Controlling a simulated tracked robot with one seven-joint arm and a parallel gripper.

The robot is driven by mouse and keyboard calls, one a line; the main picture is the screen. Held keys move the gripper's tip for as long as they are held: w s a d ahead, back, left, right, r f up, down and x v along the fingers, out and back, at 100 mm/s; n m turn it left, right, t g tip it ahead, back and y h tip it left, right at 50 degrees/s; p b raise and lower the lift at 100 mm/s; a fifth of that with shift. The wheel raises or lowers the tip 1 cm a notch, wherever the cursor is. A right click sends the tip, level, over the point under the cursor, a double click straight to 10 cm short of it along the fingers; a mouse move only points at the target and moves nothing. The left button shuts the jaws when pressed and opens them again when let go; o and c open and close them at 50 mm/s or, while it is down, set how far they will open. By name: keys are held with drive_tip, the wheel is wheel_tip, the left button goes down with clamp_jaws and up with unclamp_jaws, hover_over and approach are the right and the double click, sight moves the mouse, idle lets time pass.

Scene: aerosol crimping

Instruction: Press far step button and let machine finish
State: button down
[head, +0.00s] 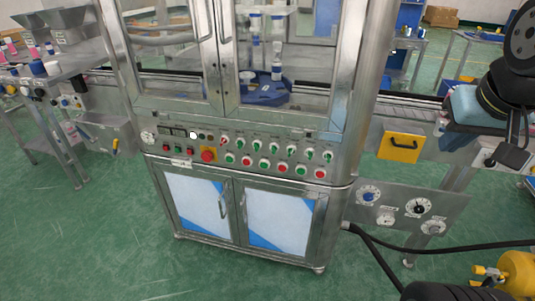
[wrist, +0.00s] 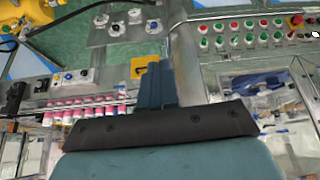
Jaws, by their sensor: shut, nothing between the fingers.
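The crimping machine's control panel (head: 240,155) runs across the front of the steel cabinet in the head view. It carries a row of green-marked selector switches above a row of green and red push buttons (head: 263,164). These buttons also show at the upper right of the wrist view (wrist: 250,40). I cannot read the labels, so I cannot tell which one is the far step button. My gripper (wrist: 154,72) is shut and empty, apart from the panel. In the head view my arm is at the right edge, with the fingertips not clear.
A red emergency stop (head: 208,155) sits left of the buttons. A yellow handled panel (head: 400,146) and a plate of dials (head: 400,207) are at the right. The conveyor with pink-capped cans (wrist: 85,108) lies near my gripper. Black hoses cross the lower right.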

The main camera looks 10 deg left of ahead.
drive_tip(key=shift+w+d, duration=0.1)
drive_tip(key=shift+w, duration=0.05)
drive_tip(key=shift+w, duration=0.1)
drive_tip(key=w+a+f+m+t+y, duration=0.1)
drive_tip(key=w+a+f+m, duration=0.1)
drive_tip(key=w+a+f, duration=0.45)
drive_tip(key=w+a+f+m+t+y, duration=0.1)
drive_tip(key=w+a+f+m, duration=0.2)
drive_tip(key=w+a, duration=0.5)
drive_tip(key=w+a+f+m+t+y, duration=0.1)
drive_tip(key=w+a+f+m+y, duration=0.1)
drive_tip(key=w+a+f, duration=0.5)
drive_tip(key=a+f+m+t+y, duration=0.1)
drive_tip(key=a+f+m, duration=0.3)
drive_tip(key=a+f, duration=0.4)
drive_tip(key=s+a+f+m+t+y, duration=0.1)
drive_tip(key=a+f+m+y, duration=0.1)
drive_tip(key=a+f, duration=0.7)
wheel_tip(320, 180, down, 5)
drive_tip(key=shift+s+a+r+m, duration=0.1)
drive_tip(key=shift+s+a+m, duration=0.2)
drive_tip(key=shift+m, duration=0.6)
